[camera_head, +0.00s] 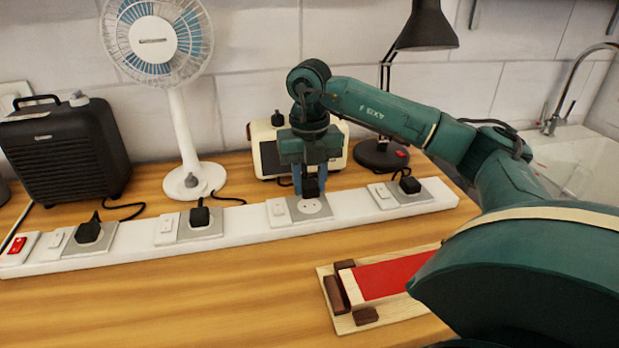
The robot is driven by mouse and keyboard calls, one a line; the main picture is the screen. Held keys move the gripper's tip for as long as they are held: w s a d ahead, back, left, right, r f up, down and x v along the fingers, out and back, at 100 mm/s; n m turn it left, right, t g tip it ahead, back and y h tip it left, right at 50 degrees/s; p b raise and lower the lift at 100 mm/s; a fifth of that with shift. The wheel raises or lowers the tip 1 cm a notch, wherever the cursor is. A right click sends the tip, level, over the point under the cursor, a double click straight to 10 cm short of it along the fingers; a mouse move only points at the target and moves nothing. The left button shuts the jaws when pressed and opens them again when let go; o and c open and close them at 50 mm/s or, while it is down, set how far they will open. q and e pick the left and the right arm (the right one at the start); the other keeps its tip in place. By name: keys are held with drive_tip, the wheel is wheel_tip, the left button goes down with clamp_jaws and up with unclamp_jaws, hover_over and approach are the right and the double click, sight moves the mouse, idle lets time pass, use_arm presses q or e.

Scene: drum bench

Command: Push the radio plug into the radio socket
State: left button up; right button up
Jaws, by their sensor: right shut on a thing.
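My right gripper (311,183) is shut on a black plug (311,187), which I take to be the radio plug. It holds the plug over the near-empty socket (311,207) on the white power strip (245,224), in front of the radio. The cream radio (270,158) stands behind, partly hidden by my gripper. A bit of dark cord shows near the radio's base. My left gripper is not in view.
Other black plugs sit in the strip: one at left (88,230), one by the fan (199,216), one at right (409,184). A fan (181,130), a black heater (66,150) and a lamp (384,154) stand behind. A wooden tray (330,300) lies in front.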

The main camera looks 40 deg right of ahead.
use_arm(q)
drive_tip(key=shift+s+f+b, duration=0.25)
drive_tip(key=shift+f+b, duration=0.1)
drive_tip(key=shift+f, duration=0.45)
use_arm(e)
drive_tip(key=shift+f, duration=0.75)
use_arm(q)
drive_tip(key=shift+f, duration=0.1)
use_arm(e)
drive_tip(key=shift+f, duration=0.1)
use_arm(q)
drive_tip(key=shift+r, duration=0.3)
